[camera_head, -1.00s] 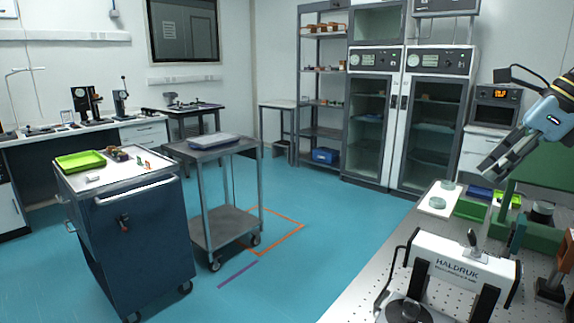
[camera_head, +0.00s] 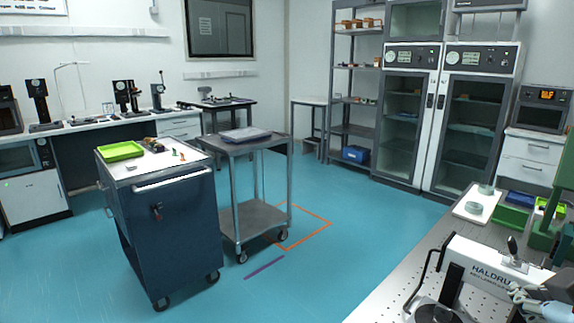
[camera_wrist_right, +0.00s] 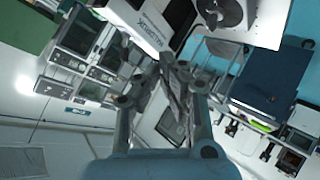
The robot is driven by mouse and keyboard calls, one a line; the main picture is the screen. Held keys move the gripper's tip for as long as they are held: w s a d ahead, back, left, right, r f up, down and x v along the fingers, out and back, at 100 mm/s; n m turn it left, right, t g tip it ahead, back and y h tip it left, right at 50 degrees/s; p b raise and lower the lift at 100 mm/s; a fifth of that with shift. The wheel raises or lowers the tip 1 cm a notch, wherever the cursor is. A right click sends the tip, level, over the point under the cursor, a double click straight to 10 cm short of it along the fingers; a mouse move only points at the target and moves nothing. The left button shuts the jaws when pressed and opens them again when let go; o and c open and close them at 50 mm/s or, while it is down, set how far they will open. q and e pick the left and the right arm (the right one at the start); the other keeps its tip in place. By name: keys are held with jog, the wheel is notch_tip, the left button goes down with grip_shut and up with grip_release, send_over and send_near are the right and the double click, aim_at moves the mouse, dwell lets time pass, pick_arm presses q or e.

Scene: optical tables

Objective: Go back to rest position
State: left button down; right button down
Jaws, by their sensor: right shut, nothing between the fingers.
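My right gripper (camera_wrist_right: 172,80) shows in the right wrist view with its grey fingers together and nothing between them. In the head view, only a pale blue and white part of my right arm shows at the bottom right corner, in front of the white HALDRUK machine (camera_head: 490,268). The HALDRUK machine also shows beyond the fingers in the wrist view (camera_wrist_right: 145,25). I cannot tell the gap between them. My left gripper is in neither view.
The perforated optical table (camera_head: 400,290) fills the lower right, with a white tray (camera_head: 466,212) and green bins (camera_head: 510,216) on it. A dark blue cabinet (camera_head: 170,230) and a grey cart (camera_head: 250,213) stand left of centre. Blue floor between is open.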

jog(key=s+a+f+m+g+y, duration=0.1)
jog(key=s+a+f+g+y, duration=0.1)
jog(key=s+a+f+g, duration=0.35)
jog(key=s+a+f+m+g+y, duration=0.1)
jog(key=s+a+f+m+g, duration=0.1)
jog(key=s, duration=0.7)
jog(key=s+d+f+b, duration=0.1)
jog(key=d+f+b, duration=0.15)
jog(key=f, duration=1.45)
jog(key=s+d+f+b, duration=0.1)
jog(key=f+b, duration=0.3)
jog(key=f, duration=1.2)
jog(key=s+f+g+b, duration=0.2)
jog(key=s+f+b, duration=0.2)
jog(key=s+f, duration=1.4)
notch_tip(320, 180, down, 3)
jog(key=shift+d+r, duration=0.15)
jog(key=shift+d, duration=0.15)
